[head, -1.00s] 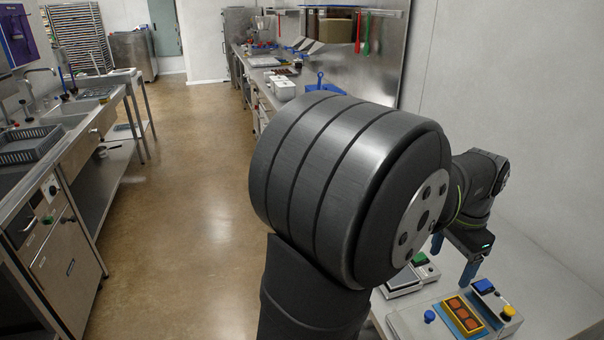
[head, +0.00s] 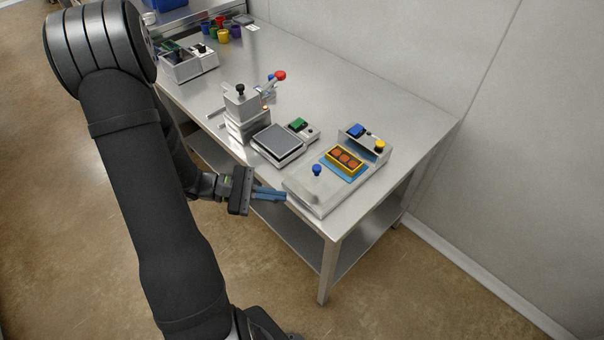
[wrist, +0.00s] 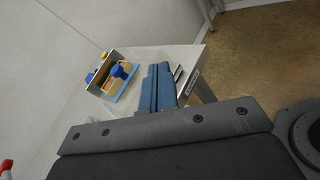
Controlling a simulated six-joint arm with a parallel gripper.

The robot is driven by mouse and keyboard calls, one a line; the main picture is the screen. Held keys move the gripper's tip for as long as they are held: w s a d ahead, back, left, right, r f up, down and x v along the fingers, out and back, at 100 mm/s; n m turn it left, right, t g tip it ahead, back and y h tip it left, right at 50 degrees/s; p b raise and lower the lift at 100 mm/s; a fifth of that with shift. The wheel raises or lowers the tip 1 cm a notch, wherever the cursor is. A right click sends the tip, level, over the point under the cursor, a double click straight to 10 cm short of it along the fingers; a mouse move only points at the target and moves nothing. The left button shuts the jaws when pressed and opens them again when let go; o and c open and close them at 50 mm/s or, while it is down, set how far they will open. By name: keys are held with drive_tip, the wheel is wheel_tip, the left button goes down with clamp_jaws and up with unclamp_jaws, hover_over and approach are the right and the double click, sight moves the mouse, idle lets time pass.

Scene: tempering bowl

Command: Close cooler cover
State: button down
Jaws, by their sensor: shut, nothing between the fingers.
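The cooler (head: 369,152) is a pale box at the table's near right corner, with a blue button and a yellow knob on its raised back part. Its flat grey cover (head: 302,183) has a blue knob (head: 316,170) and lies toward the front, beside a blue pad. On the pad, a yellow mould (head: 345,160) with brown pieces is uncovered. My gripper (head: 284,196) is shut and empty, its blue fingers at the cover's front left edge. I cannot tell whether they touch it.
A scale (head: 279,142) and a metal press (head: 243,110) with a red-tipped lever stand left of the cooler on the steel table (head: 390,100). Coloured cups (head: 222,29) are at the far end. A wall runs behind the table; the floor in front is clear.

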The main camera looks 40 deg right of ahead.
drive_tip(key=w+a+f+n+t+h, duration=0.1)
drive_tip(key=w+a+n+t+h, duration=0.4)
drive_tip(key=n, duration=0.5)
drive_tip(key=shift+t+h, duration=0.7)
drive_tip(key=x, duration=1.5)
drive_tip(key=shift+s+d+f, duration=0.1)
drive_tip(key=shift+s+d, duration=0.05)
drive_tip(key=shift+s, duration=0.15)
drive_tip(key=d, duration=1.1)
drive_tip(key=shift+d, duration=0.6)
approach(313, 170)
drive_tip(key=d, duration=0.1)
drive_tip(key=w+d, duration=0.1)
drive_tip(key=d, duration=0.1)
drive_tip(key=w+d, duration=0.1)
drive_tip(key=shift+d+f, duration=0.1)
drive_tip(key=shift+d, duration=0.25)
